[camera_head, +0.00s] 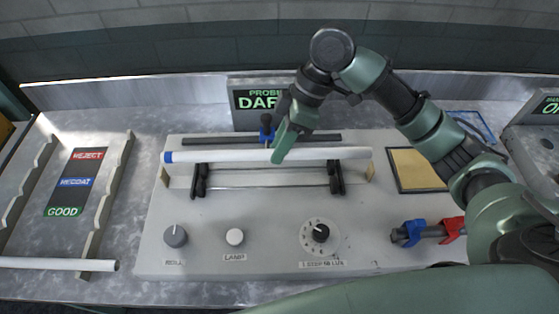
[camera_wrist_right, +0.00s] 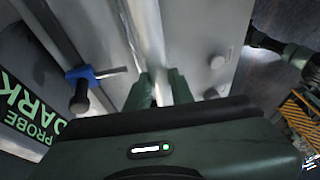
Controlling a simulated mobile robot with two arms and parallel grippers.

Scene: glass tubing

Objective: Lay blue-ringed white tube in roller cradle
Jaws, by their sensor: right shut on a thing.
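The white tube (camera_head: 230,156) with a blue ring at its left end lies level across the roller cradle (camera_head: 336,181). Its ends reach past the dark roller supports on both sides. I cannot tell whether it touches the rollers or hangs just above them. My right gripper (camera_head: 281,152) is shut on the tube near its middle, from above. In the right wrist view the tube (camera_wrist_right: 147,35) runs between my two green fingers (camera_wrist_right: 160,91). My left gripper is not in view.
Behind the tube are a dark rail and a blue clamp (camera_head: 267,134), close to my right gripper, and a probe display (camera_head: 258,99). Knobs (camera_head: 175,236) line the panel front. Another white tube (camera_head: 60,264) lies on the left sorting rack. A tan pad (camera_head: 415,169) is at right.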

